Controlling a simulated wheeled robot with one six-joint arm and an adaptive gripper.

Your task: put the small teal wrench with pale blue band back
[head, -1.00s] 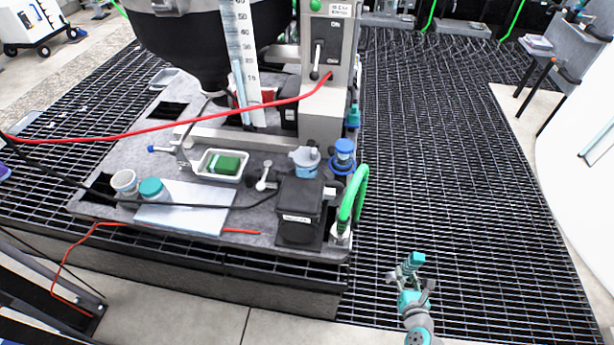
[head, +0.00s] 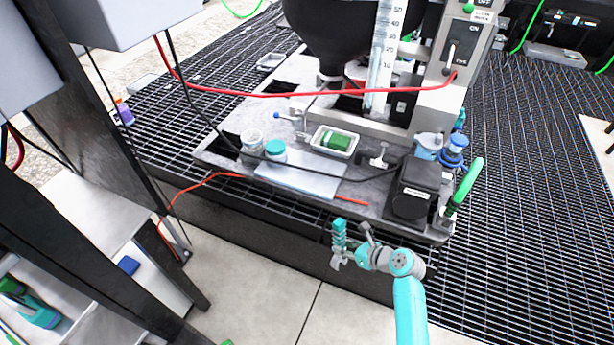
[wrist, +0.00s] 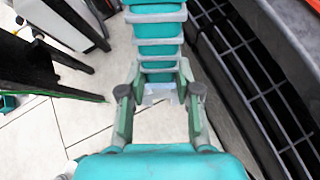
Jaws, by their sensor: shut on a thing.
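My gripper (head: 345,257) is shut on a teal, ribbed piece (head: 340,233), which I take to be the small wrench. In the head view it is held in front of the platform's near edge, above the floor. In the wrist view the teal piece (wrist: 157,32) with pale grey ridges extends away from the gripper (wrist: 161,92). A pale bluish strip (wrist: 160,93) shows between the fingers. The wrench's jaw end cannot be made out. The place it belongs in cannot be identified.
A grey platform (head: 215,155) carries a white tray (head: 316,140) with a green block, jars and a black box (head: 415,190). A shelf (head: 60,300) at lower left holds green-teal items (head: 38,312). A dark post (head: 90,130) stands nearby.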

